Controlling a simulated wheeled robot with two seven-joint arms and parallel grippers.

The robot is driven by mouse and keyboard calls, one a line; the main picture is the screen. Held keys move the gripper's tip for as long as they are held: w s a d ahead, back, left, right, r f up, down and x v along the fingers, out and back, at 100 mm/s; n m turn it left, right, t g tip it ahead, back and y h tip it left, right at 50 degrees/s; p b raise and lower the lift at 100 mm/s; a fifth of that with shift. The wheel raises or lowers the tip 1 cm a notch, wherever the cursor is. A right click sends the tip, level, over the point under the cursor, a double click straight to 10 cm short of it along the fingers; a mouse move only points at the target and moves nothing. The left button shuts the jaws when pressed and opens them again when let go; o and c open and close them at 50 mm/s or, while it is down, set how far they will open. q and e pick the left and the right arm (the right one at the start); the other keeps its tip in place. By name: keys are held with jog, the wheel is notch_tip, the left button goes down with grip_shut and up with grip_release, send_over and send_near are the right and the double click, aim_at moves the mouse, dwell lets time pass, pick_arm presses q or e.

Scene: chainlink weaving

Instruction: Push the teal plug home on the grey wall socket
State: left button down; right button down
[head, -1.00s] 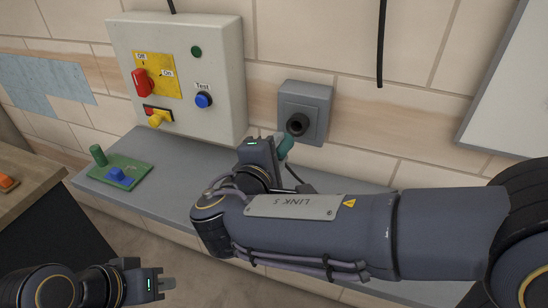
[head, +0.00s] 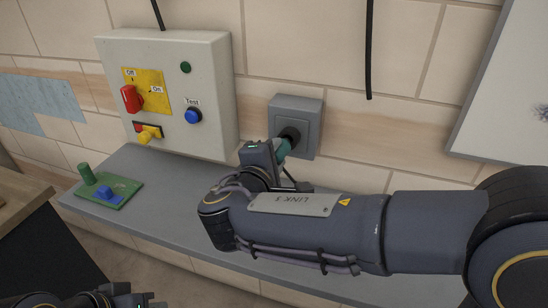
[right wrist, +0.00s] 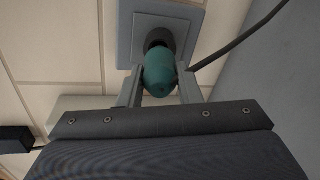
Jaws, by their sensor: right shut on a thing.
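The grey wall socket (head: 309,117) is a square plate with a dark round collar (head: 290,134) on the tiled wall; it also shows at the top of the right wrist view (right wrist: 127,35). The teal plug (head: 283,150) is at the collar, in line with it in the right wrist view (right wrist: 159,75). Its front end meets or overlaps the dark collar; I cannot tell how deep it sits. My right gripper (right wrist: 160,92) is shut on the plug, a finger on each side. My left gripper (head: 143,301) is cut off at the bottom edge, its jaws unclear.
A white control box (head: 210,75) with a red switch, yellow handle and blue button hangs left of the socket. A grey shelf (head: 160,190) runs below, with a green board (head: 122,197) at its left end. A dark cable (right wrist: 240,38) runs beside the plug.

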jog(key=shift+b+x, duration=0.6)
jog(key=shift+x, duration=1.25)
jog(key=c, duration=1)
grip_release()
jog(key=shift+o, duration=0.2)
jog(key=shift+s, duration=0.15)
jog(key=b+v, duration=0.1)
jog(key=v, duration=0.6)
jog(key=shift+s+a, duration=0.15)
jog(key=shift+s, duration=0.2)
jog(key=shift+r, duration=0.1)
